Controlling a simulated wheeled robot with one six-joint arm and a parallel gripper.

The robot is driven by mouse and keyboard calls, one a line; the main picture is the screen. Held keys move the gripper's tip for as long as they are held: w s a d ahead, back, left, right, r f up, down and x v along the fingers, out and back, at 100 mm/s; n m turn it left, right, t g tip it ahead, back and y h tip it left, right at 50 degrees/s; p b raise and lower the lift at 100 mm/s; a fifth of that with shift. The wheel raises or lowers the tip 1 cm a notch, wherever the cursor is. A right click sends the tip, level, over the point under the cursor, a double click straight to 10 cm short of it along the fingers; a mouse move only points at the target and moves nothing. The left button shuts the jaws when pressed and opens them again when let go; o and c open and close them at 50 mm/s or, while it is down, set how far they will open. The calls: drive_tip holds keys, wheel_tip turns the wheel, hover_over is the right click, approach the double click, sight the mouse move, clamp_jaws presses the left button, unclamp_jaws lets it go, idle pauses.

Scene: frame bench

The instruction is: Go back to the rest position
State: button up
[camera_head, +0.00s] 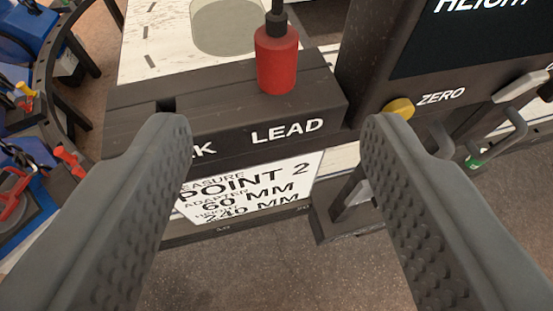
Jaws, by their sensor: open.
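My gripper (273,130) is open and empty. Its two dark grey, dimpled fingers reach up from the lower left and lower right of the view. Between and beyond the fingertips is a dark block (215,105) with the word LEAD on its front. A red bottle-shaped piece (277,58) with a black top stands upright on the block near LEAD. My fingers do not close on it. A second word on the block is partly hidden by the left finger.
A white card (250,187) reading POINT 2, 60 MM, 240 MM hangs below the block. A dark HEIGHT unit (440,60) with a yellow ZERO button (400,108) stands right. A pale cylinder (226,25) stands behind. Blue trays with tools (30,25) lie left. Speckled floor (265,270) shows below.

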drive_tip(key=shift+s+r, duration=0.1)
drive_tip(key=shift+s, duration=0.25)
drive_tip(key=shift+s, duration=0.1)
drive_tip(key=s+f+t, duration=0.2)
drive_tip(key=s, duration=0.9)
drive_tip(key=s+f+t, duration=0.2)
drive_tip(key=s, duration=1)
drive_tip(key=shift+a+f+m+h, duration=0.15)
drive_tip(key=shift+a+m+h, duration=0.15)
drive_tip(key=shift+a+h, duration=0.1)
drive_tip(key=shift+w, duration=0.1)
idle(0.5)
